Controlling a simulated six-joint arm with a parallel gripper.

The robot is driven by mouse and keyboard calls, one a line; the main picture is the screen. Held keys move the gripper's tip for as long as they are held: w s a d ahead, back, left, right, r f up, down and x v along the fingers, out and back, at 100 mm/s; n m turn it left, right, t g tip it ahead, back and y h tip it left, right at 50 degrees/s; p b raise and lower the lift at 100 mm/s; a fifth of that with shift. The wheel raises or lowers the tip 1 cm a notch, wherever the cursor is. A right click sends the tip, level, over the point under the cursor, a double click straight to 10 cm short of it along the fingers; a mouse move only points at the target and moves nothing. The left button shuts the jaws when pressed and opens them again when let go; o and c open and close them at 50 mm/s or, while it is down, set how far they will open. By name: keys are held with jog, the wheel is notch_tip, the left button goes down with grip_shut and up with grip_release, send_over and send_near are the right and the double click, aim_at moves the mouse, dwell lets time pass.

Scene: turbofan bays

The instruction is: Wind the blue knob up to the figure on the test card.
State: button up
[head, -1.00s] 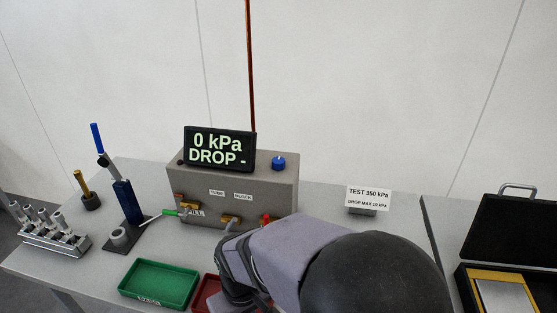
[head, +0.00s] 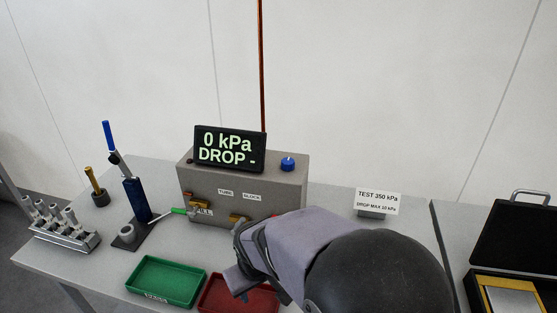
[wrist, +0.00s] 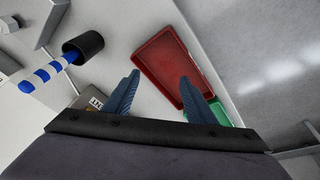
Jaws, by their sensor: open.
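The blue knob (head: 288,163) sits on top of the grey test box (head: 290,188), right of its display. The display (head: 229,148) reads 0 kPa and DROP -. The test card (head: 377,201) stands on the bench to the right and reads TEST 350 kPa, DROP MAX 10 kPa. My gripper shows in the wrist view (wrist: 158,98) with its two fingers apart and nothing between them. In the head view my arm is in front of the box, low and right of centre, and hides the box's lower right part. The knob is not seen in the wrist view.
A green tray (head: 166,276) and a red tray (head: 215,296) lie at the bench front; the red one also shows in the wrist view (wrist: 160,62). A blue-handled tool stand (head: 137,203) and a rack of fittings (head: 62,231) are at left. An open black case (head: 515,250) is at right.

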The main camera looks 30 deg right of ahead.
aim_at(291, 166)
jog(key=w+d+r+n+t+h+b, duration=0.1)
jog(key=w+d+r+n+t, duration=0.1)
jog(key=w+d+r+t, duration=1.2)
jog(key=w+d, duration=0.1)
jog(key=d, duration=0.1)
jog(key=w+d+m+b, duration=0.1)
jog(key=d, duration=0.2)
jog(key=w+d+f+m, duration=0.1)
jog(key=d, duration=0.1)
jog(key=shift+w+d+t, duration=0.2)
jog(key=shift+d+t, duration=0.1)
jog(key=shift+d, duration=0.1)
jog(key=shift+s+d+f+m+t+b, duration=0.15)
jog(key=shift+s+d+m+t+b, duration=0.15)
jog(key=shift+d+m, duration=0.3)
jog(key=shift+w+p, duration=0.3)
jog(key=shift+w, duration=0.15)
jog(key=shift+w+d+p, duration=0.15)
jog(key=shift+w+p, duration=0.5)
jog(key=shift+w, duration=0.95)
jog(key=shift+w+d+p, duration=0.15)
jog(key=shift+w+p, duration=0.45)
jog(key=shift+w, duration=1)
jog(key=c, duration=1.1)
jog(key=shift+o, duration=0.3)
